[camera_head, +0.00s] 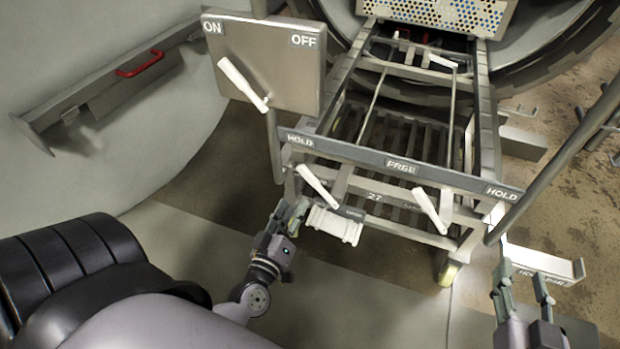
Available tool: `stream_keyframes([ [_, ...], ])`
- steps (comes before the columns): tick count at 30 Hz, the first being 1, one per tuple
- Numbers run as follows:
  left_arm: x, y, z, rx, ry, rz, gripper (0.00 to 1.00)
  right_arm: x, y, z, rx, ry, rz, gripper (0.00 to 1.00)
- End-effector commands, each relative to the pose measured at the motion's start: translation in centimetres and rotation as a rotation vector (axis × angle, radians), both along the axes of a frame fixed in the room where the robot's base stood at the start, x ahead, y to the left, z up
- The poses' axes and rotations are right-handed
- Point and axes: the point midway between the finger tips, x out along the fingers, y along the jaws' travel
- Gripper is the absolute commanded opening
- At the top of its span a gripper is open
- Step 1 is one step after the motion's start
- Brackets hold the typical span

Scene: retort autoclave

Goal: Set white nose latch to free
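The cart's front bar (350,155) is labelled HOLD at left, FREE in the middle and HOLD at right. Below it are a left white lever (318,187) and a right white lever (430,210), both tilted with their upper ends to the left. I cannot tell which white part is the nose latch. A white spool-like piece (335,225) sits low at the cart's front. My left gripper (291,214) is just left of that piece; its finger opening and any contact are unclear. My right gripper (523,285) is open and empty, below a white bracket (545,262).
An ON/OFF panel (290,70) with a white lever (243,84) stands left of the cart. A red handle (140,64) is on the left wall. The round vessel opening (545,65) is behind the cart. A caster (449,273) rests on the floor.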

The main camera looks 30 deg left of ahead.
Motion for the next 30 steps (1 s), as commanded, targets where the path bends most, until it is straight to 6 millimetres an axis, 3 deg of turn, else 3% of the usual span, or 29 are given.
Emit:
stream_keyframes([
  [9,6.8,1.6,-0.1,-0.002,-0.002,0.001,0.4,0.6,0.6,2.7,0.037,-0.148,0.01,0.4],
  [15,9.6,2.3,-0.1,-0.001,0.0,0.001,0.4,0.7,0.8,3.9,0.055,-0.212,0.014,0.4],
  [21,10.6,2.5,-0.1,-0.001,0.002,-0.001,0.4,0.7,0.9,4.5,0.061,-0.239,0.016,0.4],
  [30,10.7,2.5,-0.1,-0.001,0.002,-0.001,0.37,0.7,0.9,4.5,0.062,-0.241,0.016,0.4],
])
